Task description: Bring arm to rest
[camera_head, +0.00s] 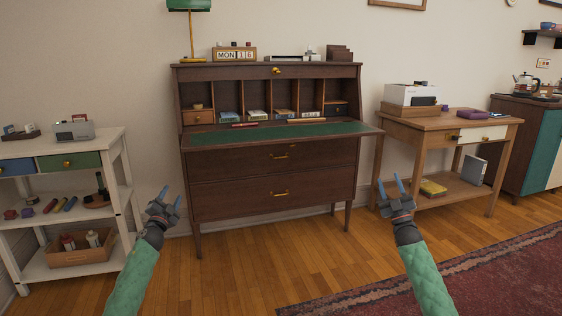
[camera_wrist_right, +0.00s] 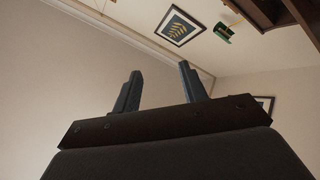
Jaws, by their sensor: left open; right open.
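My left gripper (camera_head: 170,199) is open and empty, raised in front of the lower left of the dark wooden desk, with its fingers pointing up. My right gripper (camera_head: 390,188) is open and empty, in front of the gap between the desk and the light wooden side table. In the right wrist view my right gripper (camera_wrist_right: 159,88) shows two separated fingers with nothing between them. Both forearms have green sleeves and rise from the bottom of the head view. Neither gripper appears to touch anything.
The dark desk (camera_head: 270,196) has its green-topped writing surface (camera_head: 280,133) folded out. A white shelf unit (camera_head: 105,147) stands at left. The wooden side table (camera_head: 450,122) and a teal-doored cabinet (camera_head: 541,150) stand at right. A red rug (camera_head: 480,275) covers the floor at lower right.

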